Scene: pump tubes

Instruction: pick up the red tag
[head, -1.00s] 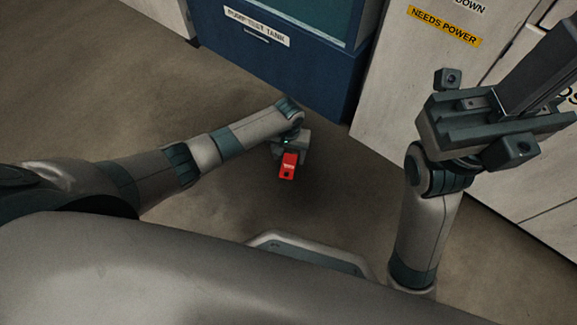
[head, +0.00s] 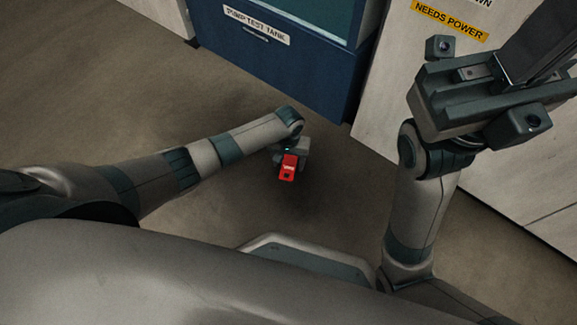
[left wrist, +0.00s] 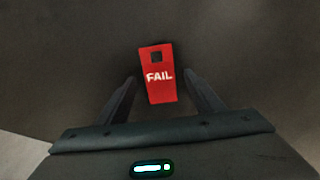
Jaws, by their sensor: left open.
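The red tag (head: 288,170) is a small flat plate with a square hole and white lettering. In the left wrist view the tag (left wrist: 160,88) reads "FAIL", with its hole at the far end. My left gripper (left wrist: 161,77) is open, with one finger on each side of the tag's near part and a visible gap on both sides. The tag's far end reaches beyond the fingertips. In the head view my left gripper (head: 290,148) is low over the floor and partly hidden by its wrist. My right gripper (head: 535,50) is raised at the upper right, its fingertips not clearly seen.
A blue cabinet labelled "PUMP TEST TANK" (head: 270,60) stands beyond the left gripper. A pale cabinet with a yellow "NEEDS POWER" label (head: 450,21) stands to its right. Bare brown floor (head: 110,85) lies open to the left.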

